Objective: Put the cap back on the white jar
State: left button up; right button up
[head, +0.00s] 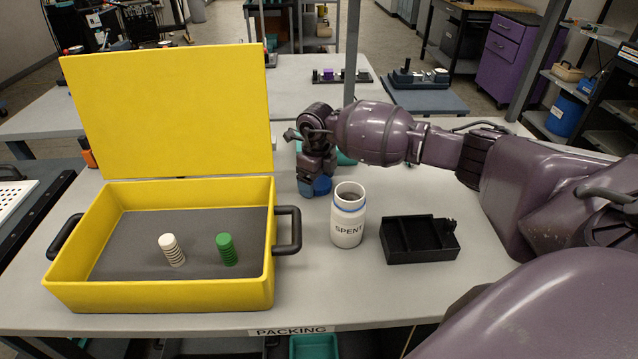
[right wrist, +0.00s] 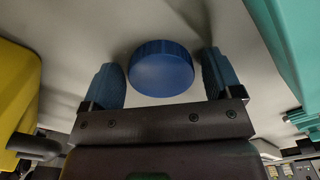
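The white jar (head: 347,228), labelled SPENT, stands upright and open on the table, with a blue band below its rim. The blue cap (right wrist: 161,68) lies on the table between the fingers of my right gripper (right wrist: 163,78). Narrow gaps show on both sides of the cap, so the gripper is open around it. In the head view my right gripper (head: 314,186) points down behind and left of the jar, and the cap (head: 322,185) shows partly there. My left gripper is not in view.
A yellow case (head: 160,296) with its lid raised stands at left, holding a white stack (head: 172,250) and a green stack (head: 226,249) of discs. A black divided tray (head: 420,252) lies right of the jar. Something teal (head: 346,159) sits behind my gripper.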

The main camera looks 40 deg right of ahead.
aim_at(317, 181)
jog(key=c, duration=0.7)
jog(key=shift+r, duration=0.1)
jog(key=shift+c, duration=0.2)
notch_tip(317, 181, up, 20)
jog(key=shift+p, duration=0.45)
